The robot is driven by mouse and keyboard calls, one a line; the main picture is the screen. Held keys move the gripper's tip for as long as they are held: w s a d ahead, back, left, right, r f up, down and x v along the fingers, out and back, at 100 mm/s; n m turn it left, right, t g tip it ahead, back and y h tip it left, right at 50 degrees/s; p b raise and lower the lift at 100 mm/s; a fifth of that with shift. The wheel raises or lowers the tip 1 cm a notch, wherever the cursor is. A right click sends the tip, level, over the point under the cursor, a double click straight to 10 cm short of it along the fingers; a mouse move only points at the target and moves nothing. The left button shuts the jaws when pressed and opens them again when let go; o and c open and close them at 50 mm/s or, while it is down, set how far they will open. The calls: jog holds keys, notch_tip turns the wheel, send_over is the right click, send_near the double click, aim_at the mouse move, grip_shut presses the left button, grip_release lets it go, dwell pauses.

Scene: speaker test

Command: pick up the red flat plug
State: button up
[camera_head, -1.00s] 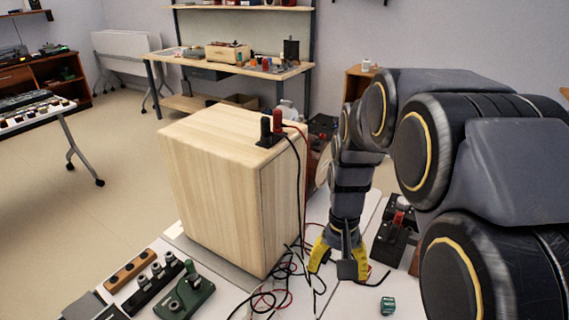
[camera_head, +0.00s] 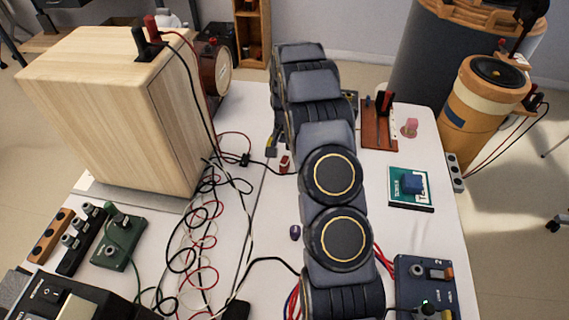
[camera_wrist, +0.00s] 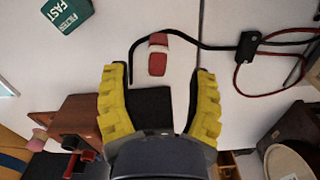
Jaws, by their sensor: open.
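A small red plug with a pale band (camera_wrist: 158,60), probably the red flat plug, lies on the white table in the wrist view. It also shows in the head view (camera_head: 284,164), just left of my arm. My gripper (camera_wrist: 158,82) is open and empty, its yellow fingers spread to either side of the plug's near end in the picture. The height of the fingers above the table is unclear. In the head view my arm hides most of the gripper.
A black cable (camera_wrist: 185,43) curves around the plug and runs to a black connector (camera_wrist: 249,44). A green box (camera_wrist: 68,14) lies at upper left. The wooden speaker cabinet (camera_head: 105,110) stands left of my arm, with tangled cables (camera_head: 200,215) beside it.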

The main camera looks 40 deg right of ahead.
aim_at(284, 160)
notch_tip(284, 160, down, 5)
jog(key=shift+d+f, duration=0.15)
jog(key=shift+f, duration=0.05)
grip_shut()
